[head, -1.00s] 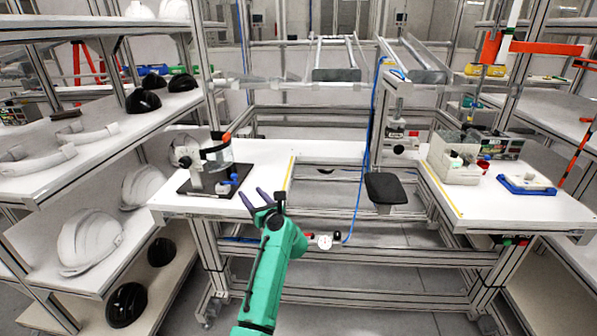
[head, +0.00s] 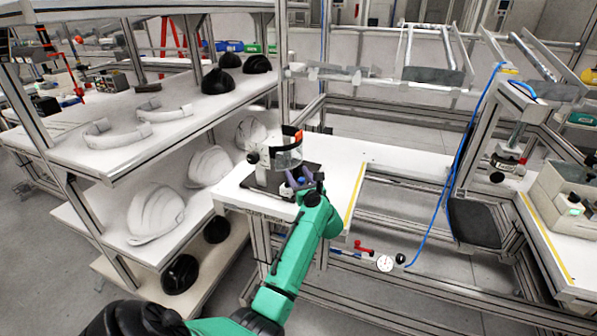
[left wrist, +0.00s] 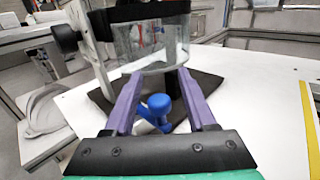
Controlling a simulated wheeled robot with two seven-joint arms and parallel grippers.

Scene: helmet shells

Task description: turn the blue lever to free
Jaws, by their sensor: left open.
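The blue lever (left wrist: 158,106) shows in the left wrist view between my open fingers, at the front of the fixture's dark base plate. Its lower end and pivot are partly hidden. The fixture (head: 262,160) stands on the left part of the white workbench, with a clear visor (left wrist: 150,44) above the lever. My left gripper (head: 299,178) is at the fixture's front in the head view; it also shows in the left wrist view (left wrist: 156,92). Its purple fingers are spread, one on each side of the lever, and I cannot tell whether they touch it. My right gripper is not in view.
White shelves with white helmet shells (head: 155,212) and black ones (head: 220,80) stand to the left. A yellow strip (head: 354,195) marks the workbench (head: 385,158). The bench right of the fixture is bare.

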